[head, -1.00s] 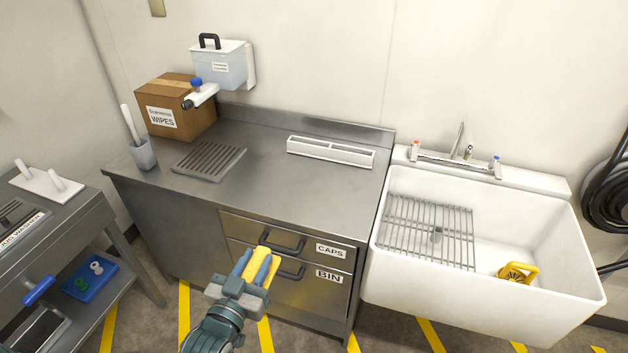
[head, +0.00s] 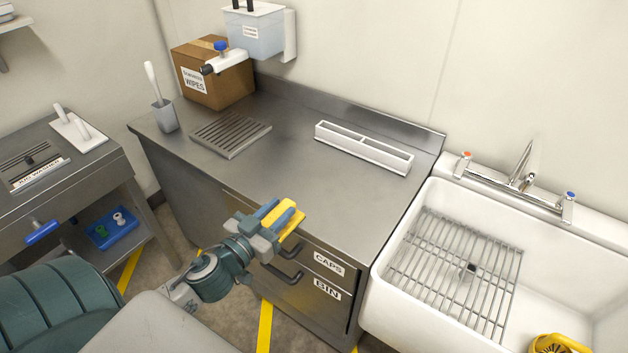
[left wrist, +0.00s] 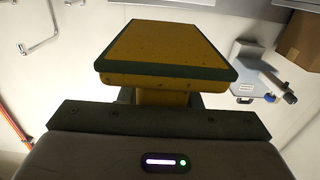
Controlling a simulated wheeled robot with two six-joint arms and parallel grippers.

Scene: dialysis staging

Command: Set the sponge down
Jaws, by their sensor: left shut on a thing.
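The sponge (head: 293,228) is a yellow block. In the left wrist view the sponge (left wrist: 165,48) shows a broad yellow face with dark green edges. My left gripper (head: 279,217) is shut on it, and the fingers partly cover it in the head view. Gripper and sponge show over the front edge of the steel counter (head: 290,165), above the drawers; the exact height over the counter is hard to tell. My right gripper is in neither view.
A slatted drain plate (head: 231,134) and a white divided tray (head: 363,147) sit on the counter. A wipes box (head: 212,75), a brush cup (head: 165,116) and a wall dispenser (head: 257,35) are at the back left. A sink with a wire rack (head: 455,270) is right. The counter's middle is clear.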

